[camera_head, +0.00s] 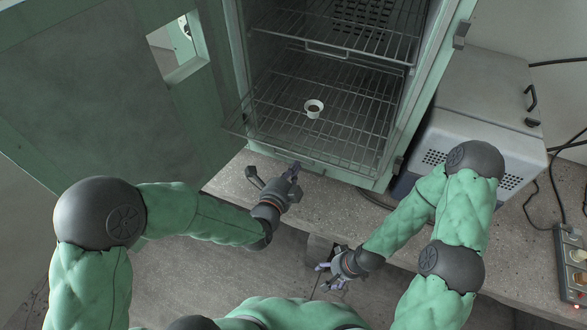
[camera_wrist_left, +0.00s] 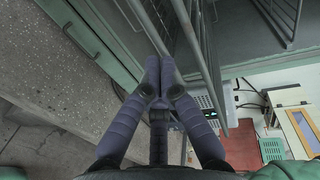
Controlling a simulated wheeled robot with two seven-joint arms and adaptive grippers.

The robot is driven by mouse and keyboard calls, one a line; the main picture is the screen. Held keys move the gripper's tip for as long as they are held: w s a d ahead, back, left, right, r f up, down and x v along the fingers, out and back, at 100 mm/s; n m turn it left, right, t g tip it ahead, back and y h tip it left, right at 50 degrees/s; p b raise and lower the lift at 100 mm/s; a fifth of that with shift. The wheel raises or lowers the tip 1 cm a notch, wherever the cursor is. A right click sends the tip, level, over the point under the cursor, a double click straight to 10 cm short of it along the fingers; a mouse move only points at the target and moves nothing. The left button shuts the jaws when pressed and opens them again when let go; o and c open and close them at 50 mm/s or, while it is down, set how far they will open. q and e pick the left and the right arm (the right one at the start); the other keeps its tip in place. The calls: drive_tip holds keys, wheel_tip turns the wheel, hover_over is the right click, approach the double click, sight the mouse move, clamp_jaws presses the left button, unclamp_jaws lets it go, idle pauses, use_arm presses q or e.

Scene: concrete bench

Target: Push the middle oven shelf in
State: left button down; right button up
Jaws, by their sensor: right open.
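The oven (camera_head: 241,60) stands open on the bench, with wire shelves inside. The shelf with a small white cup (camera_head: 314,107) on it, likely the middle shelf (camera_head: 350,135), sticks out at the front left. A higher shelf (camera_head: 385,42) with a front handle is above it. My left gripper (camera_head: 293,168) is at the lower shelf's front edge, its fingers brought together; contact is unclear. In the left wrist view, the fingertips (camera_wrist_left: 160,72) meet beside the shelf's wire bars (camera_wrist_left: 194,45). My right gripper (camera_head: 328,277) is open and empty, low in front of the bench.
The green oven door (camera_head: 100,90) stands wide open at the left. A grey-lidded white device (camera_head: 485,135) stands right of the oven, with cables and a power strip (camera_head: 573,262) beyond. The bench front (camera_head: 420,235) is mostly clear.

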use_arm(q)
drive_tip(key=b, duration=0.4)
approach(322, 112)
wheel_tip(322, 112, down, 6)
drive_tip(key=r+b+x, duration=0.2)
drive_tip(key=x, duration=1.1)
drive_tip(key=shift+w+a+r, duration=0.3)
drive_tip(key=shift+r, duration=0.45)
drive_tip(key=shift+a, duration=0.1)
